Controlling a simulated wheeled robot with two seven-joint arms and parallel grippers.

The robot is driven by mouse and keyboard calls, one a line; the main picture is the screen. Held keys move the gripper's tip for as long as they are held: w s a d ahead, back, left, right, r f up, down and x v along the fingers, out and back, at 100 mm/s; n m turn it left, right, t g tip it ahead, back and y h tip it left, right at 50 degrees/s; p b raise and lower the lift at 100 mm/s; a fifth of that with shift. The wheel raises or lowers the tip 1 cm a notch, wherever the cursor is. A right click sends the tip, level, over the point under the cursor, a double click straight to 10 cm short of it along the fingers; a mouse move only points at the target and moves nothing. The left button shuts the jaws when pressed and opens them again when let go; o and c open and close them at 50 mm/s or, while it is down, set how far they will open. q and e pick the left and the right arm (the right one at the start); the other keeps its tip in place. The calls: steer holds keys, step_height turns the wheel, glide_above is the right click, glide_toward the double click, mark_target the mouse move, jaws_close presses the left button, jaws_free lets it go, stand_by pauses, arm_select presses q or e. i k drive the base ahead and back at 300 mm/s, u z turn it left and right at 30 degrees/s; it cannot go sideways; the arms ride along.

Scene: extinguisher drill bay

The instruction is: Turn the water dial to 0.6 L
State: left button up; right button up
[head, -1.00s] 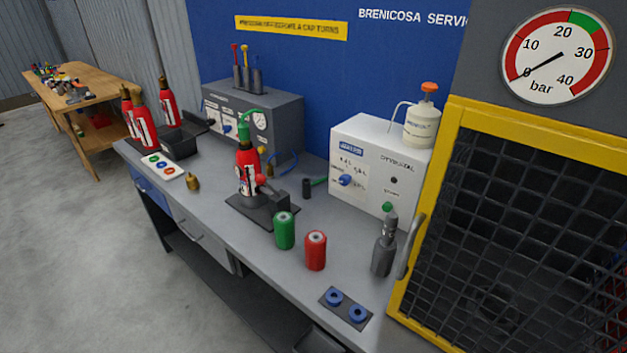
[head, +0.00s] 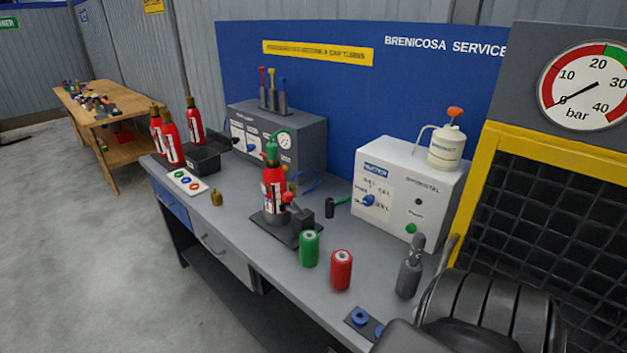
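The water dial is a blue knob (head: 368,200) on the lower left of the front panel of a white dispenser box (head: 430,190). Small printed volume marks surround the knob, too small to read surely, and the way its pointer faces cannot be told. Below and right of the small dark spot on the panel is a green button (head: 411,228). Neither gripper shows in the head view. A dark ribbed part of my arm fills the lower right corner, apart from the dispenser, and its gripper is out of sight.
A red extinguisher (head: 274,189) stands in a dark stand on the bench. A green can (head: 309,249), a red can (head: 341,270) and a grey cylinder (head: 409,270) stand before the dispenser. A yellow-framed cage (head: 487,165) is at right, below a pressure gauge (head: 588,85).

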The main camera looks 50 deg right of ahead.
mark_target(368, 200)
steer(key=u, duration=0.05)
steer(key=i, duration=0.95)
steer(key=z, duration=3.75)
